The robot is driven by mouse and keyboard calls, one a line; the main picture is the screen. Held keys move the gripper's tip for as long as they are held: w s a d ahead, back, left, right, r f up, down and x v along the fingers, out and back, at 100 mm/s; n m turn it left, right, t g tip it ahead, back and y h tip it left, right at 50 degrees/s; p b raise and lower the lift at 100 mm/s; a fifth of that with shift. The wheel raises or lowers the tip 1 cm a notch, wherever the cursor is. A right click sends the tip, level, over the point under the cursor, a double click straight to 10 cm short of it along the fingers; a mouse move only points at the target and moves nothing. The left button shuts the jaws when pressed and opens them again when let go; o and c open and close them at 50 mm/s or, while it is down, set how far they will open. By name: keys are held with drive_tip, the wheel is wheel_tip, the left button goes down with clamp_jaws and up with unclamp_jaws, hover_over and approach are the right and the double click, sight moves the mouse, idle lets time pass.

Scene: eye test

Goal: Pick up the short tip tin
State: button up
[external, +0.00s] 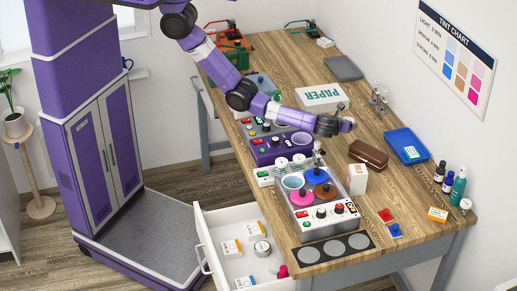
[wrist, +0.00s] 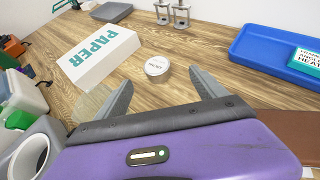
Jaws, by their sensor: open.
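A small round silver tin with a white lid label (wrist: 157,66) stands upright on the wooden table, seen in the wrist view; its small print is hard to read. It lies just beyond my gripper (wrist: 160,79), roughly midway between the two grey fingers. The fingers are spread wide and neither touches the tin. In the external view my gripper (external: 347,116) is low over the table, and I cannot make out the tin there. Another round tin (external: 262,247) lies in the open drawer; its label is unreadable.
A white PAPER box (wrist: 100,56) lies left of the tin. Metal stands (wrist: 180,14) are behind it. A blue tray (wrist: 268,42) is to the right. A brown case (external: 368,153) and a wax heater (external: 320,222) are nearer the front. Bare wood surrounds the tin.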

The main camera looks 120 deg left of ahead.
drive_tip(key=shift+s+a+f+b, duration=0.1)
drive_tip(key=shift+a+f+b, duration=0.2)
drive_tip(key=shift+f+b, duration=0.2)
drive_tip(key=b+x, duration=0.4)
drive_tip(key=shift+a+f, duration=0.2)
drive_tip(key=shift+a+f+b, duration=0.15)
drive_tip(key=shift+a+b, duration=0.35)
drive_tip(key=shift+a, duration=0.2)
drive_tip(key=b+x, duration=0.4)
drive_tip(key=shift+s+d+f, duration=0.2)
drive_tip(key=shift+s, duration=0.15)
drive_tip(key=shift+a+f+b, duration=0.15)
drive_tip(key=shift+a+b, duration=0.35)
drive_tip(key=shift+a, duration=0.05)
drive_tip(key=shift+c, duration=0.2)
drive_tip(key=c, duration=1.4)
